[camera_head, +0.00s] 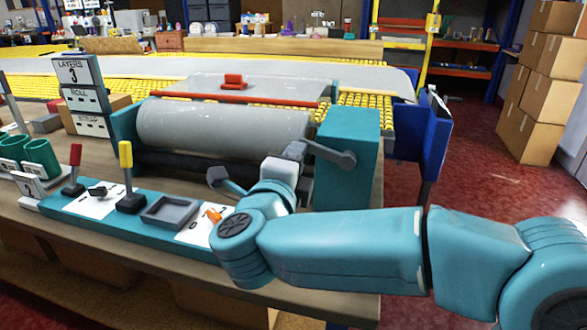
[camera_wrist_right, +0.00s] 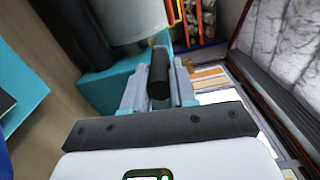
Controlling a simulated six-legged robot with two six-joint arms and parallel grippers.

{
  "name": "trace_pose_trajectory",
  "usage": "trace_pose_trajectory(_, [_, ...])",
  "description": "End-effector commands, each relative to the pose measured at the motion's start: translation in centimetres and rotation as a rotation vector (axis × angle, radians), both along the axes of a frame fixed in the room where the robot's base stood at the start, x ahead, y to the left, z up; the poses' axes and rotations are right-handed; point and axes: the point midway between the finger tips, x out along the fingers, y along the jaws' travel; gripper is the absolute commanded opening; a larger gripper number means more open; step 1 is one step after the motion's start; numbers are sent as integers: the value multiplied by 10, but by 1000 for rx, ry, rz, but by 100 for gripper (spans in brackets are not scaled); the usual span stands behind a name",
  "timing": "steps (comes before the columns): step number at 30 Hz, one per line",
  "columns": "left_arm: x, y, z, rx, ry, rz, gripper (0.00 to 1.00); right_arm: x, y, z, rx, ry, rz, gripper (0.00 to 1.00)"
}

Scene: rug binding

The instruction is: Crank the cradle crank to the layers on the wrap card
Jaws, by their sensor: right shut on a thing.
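The wrap card (camera_head: 80,72) stands at the left rear of the bench and reads LAYERS 3, with ROLL and STRAP lines below. A grey roll (camera_head: 222,127) lies in the teal cradle (camera_head: 345,125). The cradle crank (camera_head: 335,152) sticks out from the cradle's right end block. My right gripper (camera_head: 297,150) is at the crank's free end. In the right wrist view, my right gripper (camera_wrist_right: 158,85) is shut on the crank's black handle (camera_wrist_right: 159,66), which sits between the fingers. My left gripper is not in view.
A teal panel with a red lever (camera_head: 75,168), a yellow lever (camera_head: 125,170) and a grey tray (camera_head: 170,211) runs along the front of the bench. Green cups (camera_head: 40,155) stand at the left. A roller conveyor with grey sheet (camera_head: 245,68) lies behind. Boxes (camera_head: 550,97) are stacked at the right.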

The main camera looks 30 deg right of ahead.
Motion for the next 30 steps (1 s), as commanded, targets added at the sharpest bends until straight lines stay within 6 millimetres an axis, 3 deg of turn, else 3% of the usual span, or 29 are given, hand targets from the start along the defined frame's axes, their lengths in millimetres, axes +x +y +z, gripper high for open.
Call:
trace_pose_trajectory(12, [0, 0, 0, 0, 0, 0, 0, 0, -1, 3, 3, -9, -1, 0])
trace_pose_trajectory(13, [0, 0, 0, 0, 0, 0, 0, 0, -1, 3, 3, -9, -1, 36])
trace_pose_trajectory(15, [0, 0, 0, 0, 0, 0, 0, 0, -1, 2, 3, -8, -1, 52])
trace_pose_trajectory(25, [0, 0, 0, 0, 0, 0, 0, -2, 3, 2, 4, -6, 1, 52])
trace_pose_trajectory(30, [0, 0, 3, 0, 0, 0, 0, -19, 23, 3, 3, -7, 6, 52])
